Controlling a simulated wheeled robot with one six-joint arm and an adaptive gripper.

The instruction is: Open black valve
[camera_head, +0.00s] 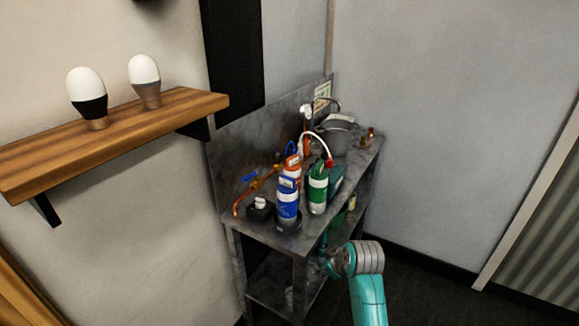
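I cannot clearly make out a black valve. On the metal workbench (325,228) a copper pipe (243,196) at the left carries a blue handle (250,177). A small black block with a white top (259,211) sits in front of that pipe. A blue-and-white canister (288,203) and a green-and-white canister (318,190) stand beside it; a red part shows at the top of the green one. My teal arm with a grey joint shows low, in front of the bench's right side. My gripper's fingers cannot be made out.
A grey pot (336,138) and small copper fittings (369,136) are at the bench's far end. A wooden shelf (150,122) with two white bulbs (145,74) juts from the left wall. Dark floor (425,290) is clear at the right.

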